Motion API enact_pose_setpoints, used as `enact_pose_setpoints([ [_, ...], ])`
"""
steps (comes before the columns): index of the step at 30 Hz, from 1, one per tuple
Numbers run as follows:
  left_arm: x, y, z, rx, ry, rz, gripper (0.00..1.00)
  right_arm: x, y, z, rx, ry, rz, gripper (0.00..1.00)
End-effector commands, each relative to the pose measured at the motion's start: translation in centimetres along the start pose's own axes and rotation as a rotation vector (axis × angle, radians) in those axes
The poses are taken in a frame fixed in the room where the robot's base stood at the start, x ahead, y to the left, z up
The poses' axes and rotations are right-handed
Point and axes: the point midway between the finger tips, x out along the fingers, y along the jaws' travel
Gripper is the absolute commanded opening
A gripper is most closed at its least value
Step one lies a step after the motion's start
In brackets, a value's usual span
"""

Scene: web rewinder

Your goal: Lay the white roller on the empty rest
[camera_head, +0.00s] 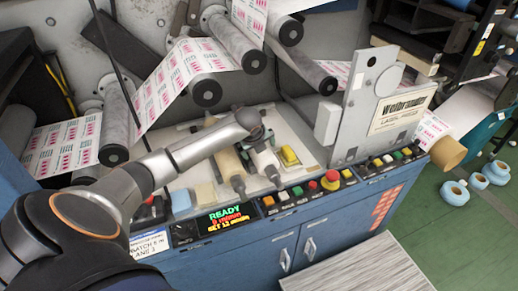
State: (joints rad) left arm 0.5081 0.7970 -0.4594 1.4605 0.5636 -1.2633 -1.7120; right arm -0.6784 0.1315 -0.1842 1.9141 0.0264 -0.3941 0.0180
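My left arm reaches in from the lower left over the tray top of the blue machine. Its gripper (262,138) is small and dark at the far end, over the back end of a white roller (265,161). I cannot tell whether its fingers are apart, or whether they touch or hold the roller. The white roller lies lengthwise, its dark front end towards the control panel. A beige roller (229,166) lies just left of it, partly under my arm. I cannot make out an empty rest; my forearm hides part of the tray. My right gripper is not in view.
A yellow block (290,155) sits right of the white roller. Blue (181,201) and beige (206,194) blocks lie at the left front. The button panel with a red stop knob (331,179) runs along the front. Large web rollers hang behind; a grey side plate (365,105) stands right.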

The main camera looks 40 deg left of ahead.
Motion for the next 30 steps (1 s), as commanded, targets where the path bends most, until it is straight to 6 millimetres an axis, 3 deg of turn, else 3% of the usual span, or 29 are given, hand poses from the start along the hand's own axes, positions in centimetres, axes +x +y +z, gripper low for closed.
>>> enact_pose_setpoints([
  [8,-0.5,0.2,-0.2,0.001,0.004,0.004,1.0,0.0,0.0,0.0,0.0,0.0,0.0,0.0],
  [24,-10.5,0.0,0.1,0.002,-0.003,-0.001,1.0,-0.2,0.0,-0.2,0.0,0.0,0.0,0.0],
  [30,-12.3,0.0,0.0,0.0,-0.001,0.0,1.0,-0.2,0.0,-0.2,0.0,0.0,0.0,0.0],
])
